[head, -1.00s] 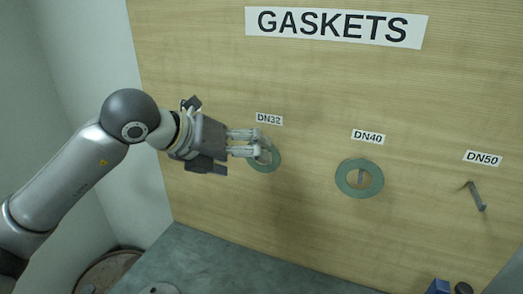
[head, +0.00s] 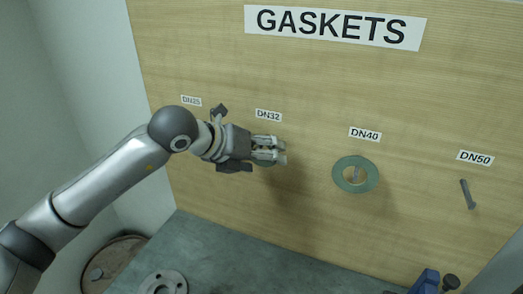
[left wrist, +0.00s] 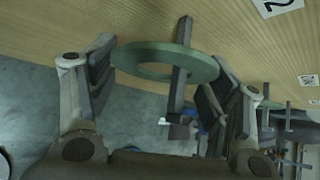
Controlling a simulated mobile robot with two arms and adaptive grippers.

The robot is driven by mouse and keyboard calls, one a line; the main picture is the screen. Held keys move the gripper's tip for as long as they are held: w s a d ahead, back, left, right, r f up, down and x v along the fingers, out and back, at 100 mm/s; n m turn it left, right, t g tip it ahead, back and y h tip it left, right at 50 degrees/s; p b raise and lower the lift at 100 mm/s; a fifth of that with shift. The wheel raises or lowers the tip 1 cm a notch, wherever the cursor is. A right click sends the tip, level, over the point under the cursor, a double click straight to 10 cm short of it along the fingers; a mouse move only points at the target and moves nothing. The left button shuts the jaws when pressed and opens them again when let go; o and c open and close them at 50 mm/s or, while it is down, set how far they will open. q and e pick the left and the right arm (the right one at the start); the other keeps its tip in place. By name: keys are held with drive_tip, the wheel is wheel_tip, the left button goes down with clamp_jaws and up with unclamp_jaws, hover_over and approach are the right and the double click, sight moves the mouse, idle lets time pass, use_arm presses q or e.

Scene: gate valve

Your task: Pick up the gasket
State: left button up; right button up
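The green ring gasket (left wrist: 150,52) under the DN32 label hangs around a grey hook (left wrist: 178,85) on the wooden board, seen in the left wrist view. My left gripper (head: 283,151) is at the board below that label. Its two fingers (left wrist: 160,85) are apart, one on each side of the gasket. The pads are very close to its outer rim; I cannot tell whether they touch it. In the head view the fingers hide most of this gasket. My right gripper is not in view.
A larger green gasket (head: 343,174) hangs under the DN40 label to the right. The DN50 hook (head: 467,194) is bare. Below the board is a grey-green surface with a metal flange (head: 162,283) and a blue object (head: 425,282) near the bottom edge.

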use_arm(q)
drive_tip(key=c, duration=0.4)
drive_tip(key=s+a+b, duration=0.3)
drive_tip(key=s+b, duration=0.2)
drive_tip(key=s, duration=0.3)
drive_tip(key=s+a+r+b, duration=0.1)
drive_tip(key=s+a+b, duration=0.2)
drive_tip(key=s+b, duration=0.2)
drive_tip(key=s, duration=0.3)
drive_tip(key=shift+s+a+r, duration=0.25)
drive_tip(key=shift+s+a, duration=0.1)
drive_tip(key=shift+a, duration=0.05)
